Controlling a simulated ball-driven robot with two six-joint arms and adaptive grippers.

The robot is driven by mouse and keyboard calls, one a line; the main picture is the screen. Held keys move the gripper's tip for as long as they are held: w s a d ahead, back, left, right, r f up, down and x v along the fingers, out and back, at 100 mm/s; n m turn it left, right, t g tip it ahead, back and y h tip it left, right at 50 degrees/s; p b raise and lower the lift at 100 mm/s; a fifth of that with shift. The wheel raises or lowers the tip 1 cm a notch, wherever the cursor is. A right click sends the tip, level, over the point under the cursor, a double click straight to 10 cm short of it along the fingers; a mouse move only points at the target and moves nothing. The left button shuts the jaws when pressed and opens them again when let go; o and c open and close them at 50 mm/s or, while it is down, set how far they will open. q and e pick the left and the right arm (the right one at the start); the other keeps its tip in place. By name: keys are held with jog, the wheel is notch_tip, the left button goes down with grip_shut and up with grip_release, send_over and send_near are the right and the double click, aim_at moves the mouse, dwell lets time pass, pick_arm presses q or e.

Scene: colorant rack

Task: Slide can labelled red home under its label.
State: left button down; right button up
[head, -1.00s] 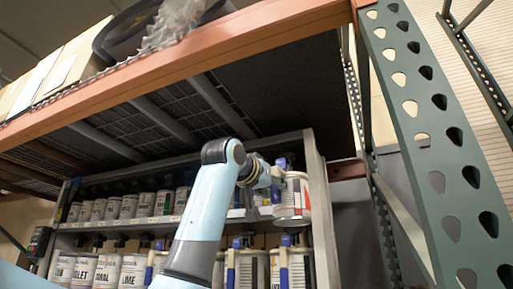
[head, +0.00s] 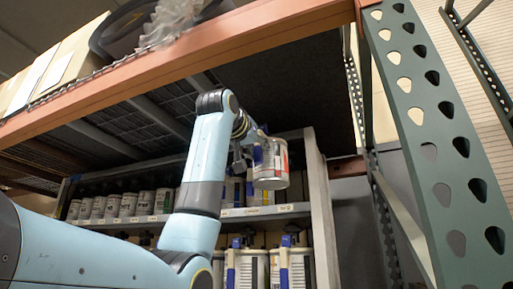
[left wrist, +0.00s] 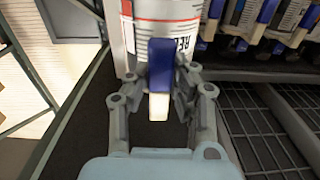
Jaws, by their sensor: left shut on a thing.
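My left gripper (head: 243,152) is shut on a white can with a red and dark printed label (head: 275,172). It grips the can by a blue and white upright handle, which also shows in the left wrist view (left wrist: 160,75) between the fingers of my gripper (left wrist: 166,88). The can is held in the air, slightly tilted, in front of the right end of the upper shelf (head: 265,211). My right gripper is not in view.
A row of white cans (head: 128,203) stands on the upper shelf at left. Handled cans (head: 252,268) stand on the level below. The rack's grey side panel (head: 318,200) is right of the held can. An orange beam (head: 205,50) and green post (head: 440,150) frame the bay.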

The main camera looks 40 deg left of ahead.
pick_arm(q)
jog(key=p+x, duration=0.1)
jog(key=x, duration=0.2)
jog(key=f+p+x, duration=0.1)
jog(key=x, duration=0.2)
jog(key=shift+w+f+p, duration=0.2)
jog(key=shift+w+p, duration=0.15)
jog(key=p+x, duration=0.3)
jog(key=x, duration=0.2)
jog(key=shift+p, duration=0.4)
jog(key=shift+p+x, duration=0.7)
jog(key=shift+x, duration=0.1)
jog(key=shift+w+f, duration=0.2)
jog(key=shift+r, duration=0.1)
